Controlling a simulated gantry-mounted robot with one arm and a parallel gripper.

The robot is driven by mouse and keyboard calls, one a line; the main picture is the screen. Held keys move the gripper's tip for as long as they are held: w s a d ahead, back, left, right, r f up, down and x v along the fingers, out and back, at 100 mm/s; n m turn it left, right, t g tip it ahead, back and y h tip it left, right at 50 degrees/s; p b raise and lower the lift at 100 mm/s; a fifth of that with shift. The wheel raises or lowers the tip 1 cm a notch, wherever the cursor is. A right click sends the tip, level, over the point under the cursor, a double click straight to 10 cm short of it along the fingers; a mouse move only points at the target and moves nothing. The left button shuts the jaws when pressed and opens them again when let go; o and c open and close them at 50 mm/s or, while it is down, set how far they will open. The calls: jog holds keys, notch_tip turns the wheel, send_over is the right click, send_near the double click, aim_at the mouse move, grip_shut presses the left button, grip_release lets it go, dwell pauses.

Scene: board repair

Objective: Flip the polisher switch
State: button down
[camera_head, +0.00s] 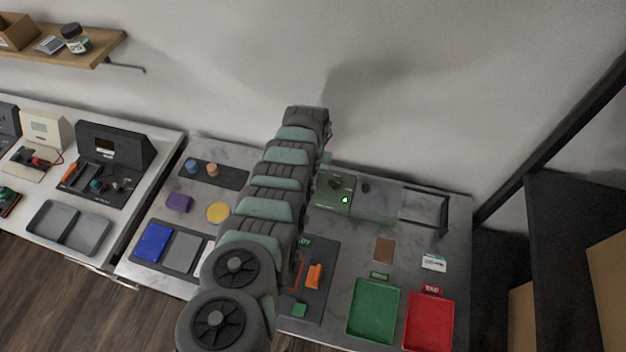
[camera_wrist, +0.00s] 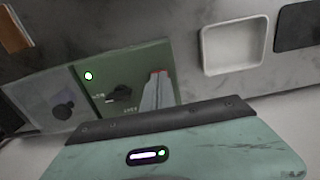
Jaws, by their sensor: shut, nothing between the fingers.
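The polisher is a green box (camera_head: 336,199) with a lit green lamp at the back of the bench, partly hidden behind my arm in the head view. In the wrist view, its green panel (camera_wrist: 135,62) carries the lamp (camera_wrist: 88,76) and a black switch (camera_wrist: 121,94); small lettering beside the switch is too blurred to read. My gripper (camera_wrist: 158,80) shows as pale fingers with a reddish tip over the panel, just right of the switch. It is shut and empty. Contact with the panel or switch cannot be told. In the head view the fingers are hidden.
A grey plate with a dark knob (camera_wrist: 62,110) adjoins the panel. A white tray (camera_wrist: 233,45) lies beyond it. Green (camera_head: 374,310) and red (camera_head: 428,322) bins stand at the bench front, near a brown piece (camera_head: 384,250) and an orange part (camera_head: 314,275). The wall is close behind.

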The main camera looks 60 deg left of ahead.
notch_tip(320, 180, up, 7)
jog(key=p, duration=0.7)
dwell(0.4)
dwell(0.3)
